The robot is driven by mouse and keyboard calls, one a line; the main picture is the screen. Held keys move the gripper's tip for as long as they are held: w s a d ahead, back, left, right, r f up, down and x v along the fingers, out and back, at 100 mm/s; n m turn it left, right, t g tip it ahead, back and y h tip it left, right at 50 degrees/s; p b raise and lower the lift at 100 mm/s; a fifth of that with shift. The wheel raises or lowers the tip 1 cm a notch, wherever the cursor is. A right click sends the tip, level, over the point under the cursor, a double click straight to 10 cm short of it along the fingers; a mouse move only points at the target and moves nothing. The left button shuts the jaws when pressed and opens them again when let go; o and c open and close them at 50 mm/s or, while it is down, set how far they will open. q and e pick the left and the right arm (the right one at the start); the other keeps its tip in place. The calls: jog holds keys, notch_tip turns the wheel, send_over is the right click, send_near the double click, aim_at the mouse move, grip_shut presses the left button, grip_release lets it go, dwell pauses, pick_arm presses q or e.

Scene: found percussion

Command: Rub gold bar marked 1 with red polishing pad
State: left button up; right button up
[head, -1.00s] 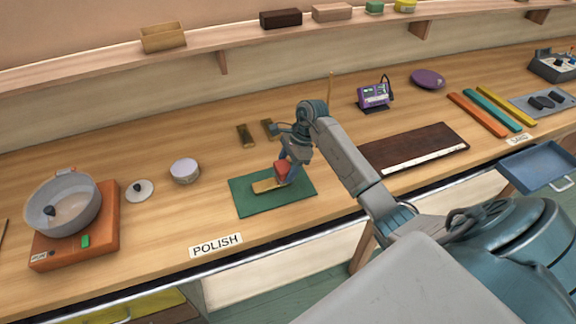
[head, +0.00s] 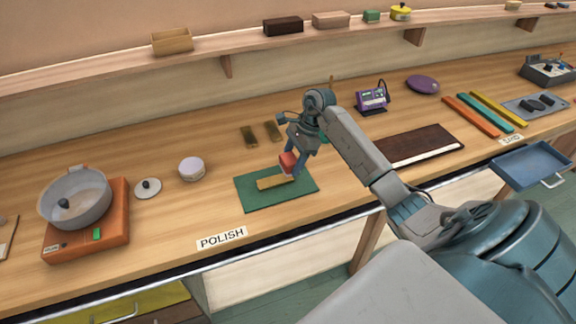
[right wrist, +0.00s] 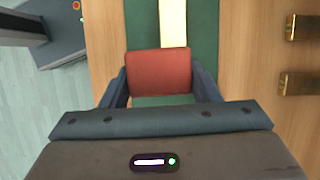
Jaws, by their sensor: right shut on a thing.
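The red polishing pad (head: 288,162) is between the fingers of my right gripper (head: 292,161), which is shut on it. In the right wrist view the pad (right wrist: 158,73) fills the space between the fingers. A gold bar (head: 272,184) lies on the green mat (head: 249,201). The pad is at the bar's right end in the head view and hides part of the bar (right wrist: 172,22) in the wrist view. I cannot tell whether they touch. No number is readable on the bar. My left gripper is not in view.
Two more bars (head: 249,137) (head: 273,131) lie behind the mat. A round white tin (head: 191,168) and a pot (head: 76,199) on an orange base stand left. A dark brown board (head: 425,144) lies right. The POLISH label (head: 222,238) is at the front edge.

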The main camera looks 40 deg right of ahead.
jog(key=shift+r, duration=0.95)
jog(key=shift+a+r, duration=0.1)
jog(key=shift+r, duration=0.25)
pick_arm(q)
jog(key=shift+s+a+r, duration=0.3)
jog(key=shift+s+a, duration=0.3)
pick_arm(e)
jog(key=shift+f, duration=0.1)
